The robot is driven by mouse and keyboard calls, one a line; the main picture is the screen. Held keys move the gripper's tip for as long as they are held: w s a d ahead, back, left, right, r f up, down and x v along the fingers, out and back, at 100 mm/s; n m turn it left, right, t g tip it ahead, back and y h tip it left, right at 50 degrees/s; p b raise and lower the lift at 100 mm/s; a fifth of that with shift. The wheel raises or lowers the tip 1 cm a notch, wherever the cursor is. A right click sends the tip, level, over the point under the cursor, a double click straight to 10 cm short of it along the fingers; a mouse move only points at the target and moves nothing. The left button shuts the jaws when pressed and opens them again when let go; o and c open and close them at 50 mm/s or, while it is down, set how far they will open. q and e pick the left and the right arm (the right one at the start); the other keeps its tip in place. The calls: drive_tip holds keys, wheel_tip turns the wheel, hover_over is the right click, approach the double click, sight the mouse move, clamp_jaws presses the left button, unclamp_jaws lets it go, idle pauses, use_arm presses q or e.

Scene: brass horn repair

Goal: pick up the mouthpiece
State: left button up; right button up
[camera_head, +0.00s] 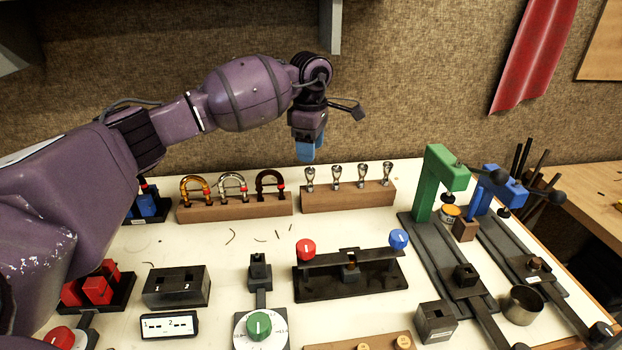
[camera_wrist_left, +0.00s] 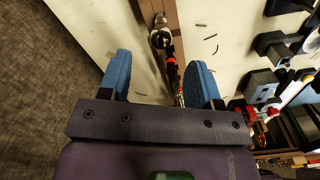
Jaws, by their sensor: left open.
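Several silver mouthpieces stand upright in a row in a wooden rack (camera_head: 348,199) at the back of the table; the leftmost mouthpiece (camera_head: 310,181) is nearest my left gripper. My left gripper (camera_head: 305,152) hangs just above and behind the rack's left end, blue fingers down. In the left wrist view, the blue fingers (camera_wrist_left: 162,82) are spread apart with nothing held between them. One mouthpiece (camera_wrist_left: 160,36) shows beyond them near the top, on the brown rack strip. My right gripper is not in either view.
A second wooden rack (camera_head: 235,206) with three U-shaped tubes stands left of the mouthpieces. A green press (camera_head: 436,180) and a blue press (camera_head: 490,188) stand to the right. A black fixture (camera_head: 350,280) with red and blue knobs lies in front; white table between has small dark scraps.

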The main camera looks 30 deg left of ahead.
sight(310, 169)
use_arm(q)
wheel_tip(310, 169, down, 2)
drive_tip(key=shift+f, duration=0.55)
wheel_tip(310, 169, down, 3)
drive_tip(key=shift+s+f, duration=0.1)
drive_tip(key=shift+f, duration=0.6)
drive_tip(key=shift+c, duration=1.2)
drive_tip(key=c, duration=0.8)
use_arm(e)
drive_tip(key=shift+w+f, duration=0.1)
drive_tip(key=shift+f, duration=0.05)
use_arm(q)
drive_tip(key=shift+r, duration=0.1)
